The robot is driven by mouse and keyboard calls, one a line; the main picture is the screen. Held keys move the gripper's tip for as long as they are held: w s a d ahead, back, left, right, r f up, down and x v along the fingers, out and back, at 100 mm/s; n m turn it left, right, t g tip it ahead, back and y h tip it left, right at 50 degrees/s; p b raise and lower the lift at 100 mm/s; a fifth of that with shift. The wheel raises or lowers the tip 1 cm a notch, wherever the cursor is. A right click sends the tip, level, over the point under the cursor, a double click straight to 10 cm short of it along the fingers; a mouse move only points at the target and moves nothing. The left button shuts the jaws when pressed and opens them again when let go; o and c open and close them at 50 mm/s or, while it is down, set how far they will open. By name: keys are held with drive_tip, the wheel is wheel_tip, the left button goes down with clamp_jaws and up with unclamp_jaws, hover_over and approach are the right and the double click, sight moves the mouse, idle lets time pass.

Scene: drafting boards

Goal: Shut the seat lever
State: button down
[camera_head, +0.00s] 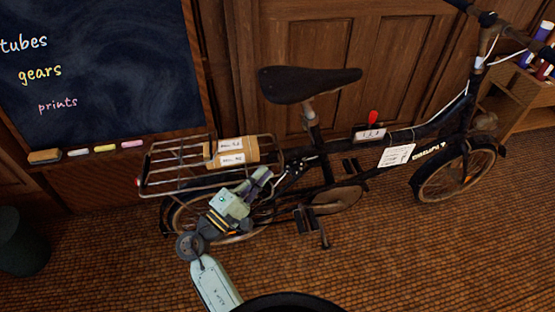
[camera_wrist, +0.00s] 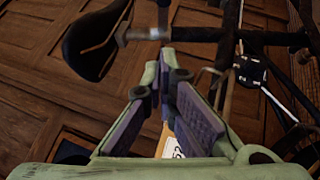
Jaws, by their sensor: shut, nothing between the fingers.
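The bicycle's black saddle (camera_head: 310,84) sits on a metal seat post (camera_head: 309,112). A short red handle (camera_head: 373,117) stands upright above a white label (camera_head: 370,134) near the frame, right of the post. I cannot tell for sure whether it is the seat lever. My gripper (camera_head: 268,174) is shut and empty, low beside the rear rack, pointing up and right toward the seat tube. The wrist view shows its fingertips (camera_wrist: 165,68) together, with the saddle (camera_wrist: 95,42) and seat post (camera_wrist: 143,35) beyond them. No red handle shows there.
A paper sheet (camera_head: 396,155) hangs on the frame. A chalkboard (camera_head: 90,75) stands left, a dark bin (camera_head: 22,240) lower left, a wooden shelf (camera_head: 515,100) right. The front floor is mostly clear.

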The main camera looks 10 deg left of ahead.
drive_tip(key=p, duration=0.2)
approach(310, 135)
drive_tip(key=w, duration=0.2)
drive_tip(key=w+a, duration=0.1)
drive_tip(key=shift+w+a, duration=0.15)
drive_tip(key=shift+w, duration=0.25)
drive_tip(key=d, duration=0.1)
drive_tip(key=d+p, duration=0.1)
drive_tip(key=d+r, duration=0.1)
drive_tip(key=d, duration=0.1)
drive_tip(key=shift+w+p, duration=0.35)
